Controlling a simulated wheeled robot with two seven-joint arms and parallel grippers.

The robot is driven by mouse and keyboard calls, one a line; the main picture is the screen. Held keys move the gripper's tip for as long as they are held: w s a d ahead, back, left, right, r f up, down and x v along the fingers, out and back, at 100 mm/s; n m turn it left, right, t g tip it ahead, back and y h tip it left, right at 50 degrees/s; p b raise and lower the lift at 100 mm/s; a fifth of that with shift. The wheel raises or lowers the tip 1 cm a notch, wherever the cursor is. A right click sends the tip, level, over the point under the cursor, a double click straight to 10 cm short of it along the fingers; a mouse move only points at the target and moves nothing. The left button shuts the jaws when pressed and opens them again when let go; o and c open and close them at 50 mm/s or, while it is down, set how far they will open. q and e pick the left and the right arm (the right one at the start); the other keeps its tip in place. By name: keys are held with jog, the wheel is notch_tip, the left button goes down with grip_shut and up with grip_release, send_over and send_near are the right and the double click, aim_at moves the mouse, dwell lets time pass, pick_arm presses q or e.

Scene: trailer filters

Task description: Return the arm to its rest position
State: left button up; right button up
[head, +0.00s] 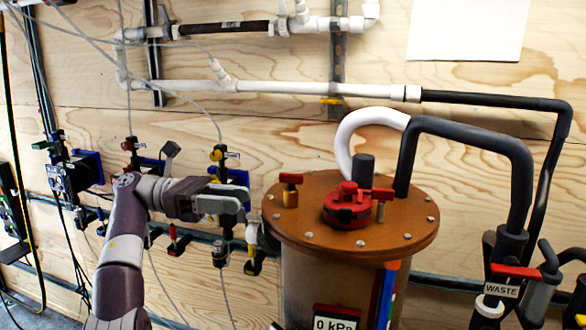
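My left arm (120,240) rises from the lower left, bends at the top, and reaches to the right. My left gripper (243,197) points right at the end of it, in front of the plywood wall and just left of the brown filter vessel's lid. Its grey fingers are seen from the side, and I cannot tell whether they are open or shut. No held object shows. The fingers overlap a wall valve fitting (219,155) in the picture; I cannot tell whether they touch it. My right gripper is not in view.
The filter vessel (405,235) has a red cap (347,205), a red-handled valve (290,190) and a pressure display (336,318). Black hoses (520,165) and a WASTE valve (515,271) stand at right. Several valves and thin tubes line the wall behind my arm. White pipes (270,87) run above.

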pick_arm(q)
jog(key=w+a+r+n+t+y+p, duration=0.1)
jog(key=w+r+n+t, duration=0.4)
jog(key=w+n+t, duration=0.55)
jog(key=w+a+r+n+t+y+p, duration=0.15)
jog(key=w+r+n+t, duration=0.4)
jog(key=n+t, duration=0.95)
jog(key=s+a+f+n+g+y+p, duration=0.1)
jog(key=s+a+f+n+g+y, duration=0.2)
jog(key=f+n+y, duration=0.6)
jog(key=s+a+f+n+g+y+p, duration=0.2)
jog(key=f+n+g+y, duration=0.25)
jog(key=f+n, duration=0.75)
jog(key=s+f+n+g, duration=0.3)
jog(key=s+f+g, duration=0.1)
jog(key=s, duration=0.7)
jog(key=s+f+n+g+y, duration=0.1)
jog(key=s+f+n+g, duration=0.2)
jog(key=s+f, duration=0.4)
jog(key=s+f+n+g+y+p, duration=0.1)
jog(key=s+f+n+g, duration=0.2)
jog(key=s, duration=1.4)
notch_tip(320, 180, down, 3)
jog(key=g, duration=0.2)
jog(key=shift+d+g, duration=0.3)
jog(key=shift+d, duration=0.05)
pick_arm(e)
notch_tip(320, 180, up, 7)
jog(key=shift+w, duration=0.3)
